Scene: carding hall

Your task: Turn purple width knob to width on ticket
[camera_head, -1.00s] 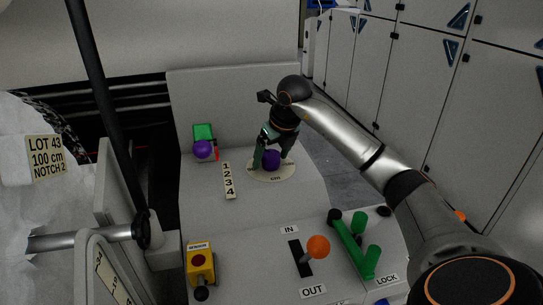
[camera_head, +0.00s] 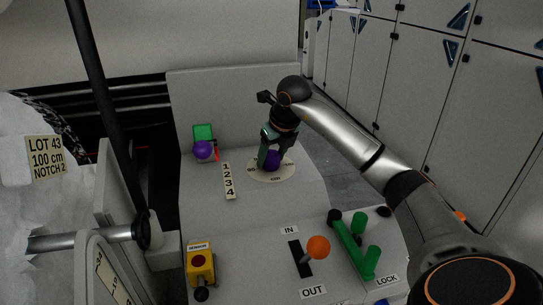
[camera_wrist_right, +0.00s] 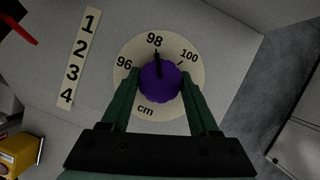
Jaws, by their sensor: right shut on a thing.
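The purple width knob (camera_wrist_right: 160,88) sits on a round cream dial (camera_wrist_right: 143,111) marked 96, 98, 100 and cm. Its black pointer line is at about the 98 mark in the right wrist view. My right gripper (camera_wrist_right: 158,90) is shut on the knob, one green finger on each side. In the head view the knob (camera_head: 272,161) is partly hidden behind my right gripper (camera_head: 271,157). The ticket (camera_head: 46,158) at the left reads LOT 43, 100 cm, NOTCH 2. My left gripper is not in view.
A purple ball knob (camera_head: 202,150) with a red pointer stands near the 1-2-3-4 scale (camera_head: 228,181). Nearer are an orange-knobbed IN/OUT lever (camera_head: 318,247), a green LOCK handle (camera_head: 352,243) and a yellow box with a red button (camera_head: 200,262). Grey cabinets (camera_head: 420,80) stand at the right.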

